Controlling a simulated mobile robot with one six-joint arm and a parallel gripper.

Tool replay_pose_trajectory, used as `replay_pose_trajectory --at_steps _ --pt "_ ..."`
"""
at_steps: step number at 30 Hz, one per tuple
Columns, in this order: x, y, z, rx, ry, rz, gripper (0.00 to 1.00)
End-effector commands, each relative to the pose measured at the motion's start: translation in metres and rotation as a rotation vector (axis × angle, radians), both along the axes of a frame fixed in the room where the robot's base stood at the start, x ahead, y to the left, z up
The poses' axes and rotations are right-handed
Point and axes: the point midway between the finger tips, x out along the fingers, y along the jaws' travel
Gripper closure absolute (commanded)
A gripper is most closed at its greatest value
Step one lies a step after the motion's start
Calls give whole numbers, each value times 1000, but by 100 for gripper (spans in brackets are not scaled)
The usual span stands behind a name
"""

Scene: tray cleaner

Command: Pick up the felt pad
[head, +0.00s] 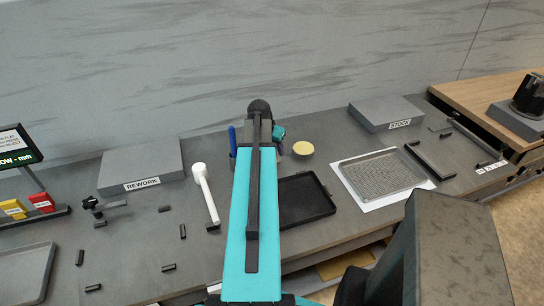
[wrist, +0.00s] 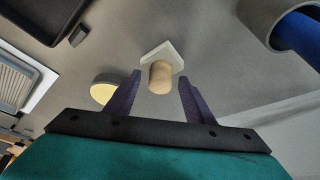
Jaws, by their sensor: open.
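The felt pad (wrist: 166,52) shows in the wrist view as a cream square plate with a round wooden knob (wrist: 160,78) facing my camera. It sits on the grey bench top. My gripper (wrist: 160,76) is open, with its two purple fingers apart, one on each side of the knob in the picture. The fingers do not appear to touch the knob; how far its height reaches between them I cannot tell. In the head view my teal arm hides the pad and the fingertips.
A yellow round-topped item (head: 303,148) stands close by; it also shows beside a finger in the wrist view (wrist: 104,90). A holder with a blue pen (head: 232,140), a white-headed brush (head: 203,185), a black tray (head: 305,200) and a metal tray (head: 348,171) are around.

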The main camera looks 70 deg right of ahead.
Motion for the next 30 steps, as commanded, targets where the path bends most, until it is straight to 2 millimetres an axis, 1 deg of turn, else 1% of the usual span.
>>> replay_pose_trajectory --at_steps 7,14,15,25,30 --pt "0 0 0 0 0 0 52" --pt "0 0 0 0 0 0 91" --pt "0 0 0 0 0 0 97" --pt "0 0 1 0 0 0 98" --pt "0 0 5 0 0 0 98"
